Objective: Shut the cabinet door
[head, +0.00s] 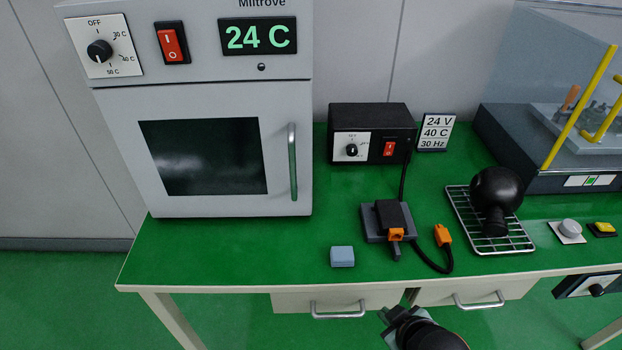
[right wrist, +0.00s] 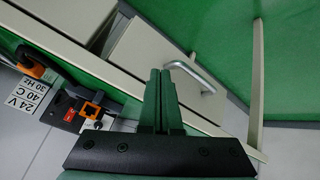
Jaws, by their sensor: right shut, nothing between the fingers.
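The light grey cabinet (head: 200,75) stands at the left of the green worktop in the head view. Its door (head: 285,105) has a dark window (head: 205,157) and a vertical metal handle (head: 292,160) on its right side. The door looks flush with the cabinet front, with no clear gap showing. My right gripper (head: 392,318) is low in the head view, in front of the bench edge, apart from the door and to its lower right. In the right wrist view its fingers (right wrist: 160,75) are shut and empty. My left gripper is not in view.
A black control box (head: 372,120), a grey-blue block (head: 342,256), a small cabled device (head: 390,220) and a wire rack (head: 490,235) with a black round object stand right of the cabinet. Drawer handles (head: 341,309) project below the worktop near my right gripper.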

